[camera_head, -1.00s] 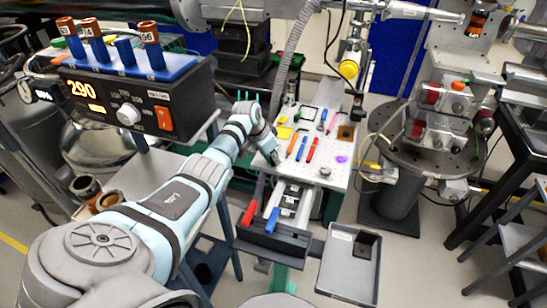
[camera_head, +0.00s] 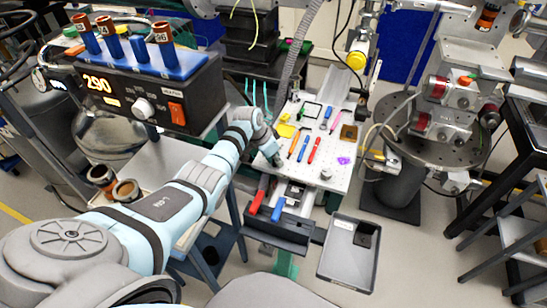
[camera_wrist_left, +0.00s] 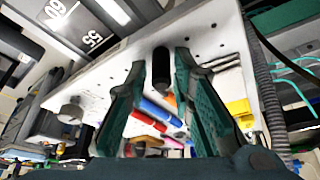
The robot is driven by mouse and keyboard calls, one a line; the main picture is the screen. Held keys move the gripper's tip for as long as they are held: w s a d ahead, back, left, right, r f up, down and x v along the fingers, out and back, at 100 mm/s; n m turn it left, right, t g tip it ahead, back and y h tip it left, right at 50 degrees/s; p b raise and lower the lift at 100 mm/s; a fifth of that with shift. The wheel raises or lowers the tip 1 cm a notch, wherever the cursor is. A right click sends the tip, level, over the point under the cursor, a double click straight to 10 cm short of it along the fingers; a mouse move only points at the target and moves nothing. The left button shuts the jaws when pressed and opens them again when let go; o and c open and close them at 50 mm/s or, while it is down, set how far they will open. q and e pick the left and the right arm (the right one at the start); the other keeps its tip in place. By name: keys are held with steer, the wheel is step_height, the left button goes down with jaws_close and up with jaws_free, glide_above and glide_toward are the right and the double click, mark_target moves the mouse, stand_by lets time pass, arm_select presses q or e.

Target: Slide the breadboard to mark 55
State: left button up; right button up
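The breadboard (camera_head: 338,176) is a white perforated plate lying on a rail in the middle of the head view, with tools on top. In the left wrist view the board's edge (camera_wrist_left: 108,72) runs diagonally. A dark post (camera_wrist_left: 161,68) stands out at the board. My left gripper (camera_head: 275,160) is at the board's left edge in the head view. In the wrist view its two teal fingers (camera_wrist_left: 160,75) are apart, one on each side of the post, with small gaps showing. A dark scale with labels 55 (camera_wrist_left: 93,39) and 60 shows beside the board. My right gripper is out of view.
Pens, a yellow block and a purple piece lie on the board. A grey tray (camera_head: 349,258) and a dark holder with red and blue handles (camera_head: 280,233) are in front. A console reading 290 (camera_head: 140,95) stands left. A round pedestal table (camera_head: 440,150) stands right.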

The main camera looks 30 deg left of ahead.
arm_select(q)
steer(key=v, duration=1.2)
steer(key=shift+w+a, duration=0.1)
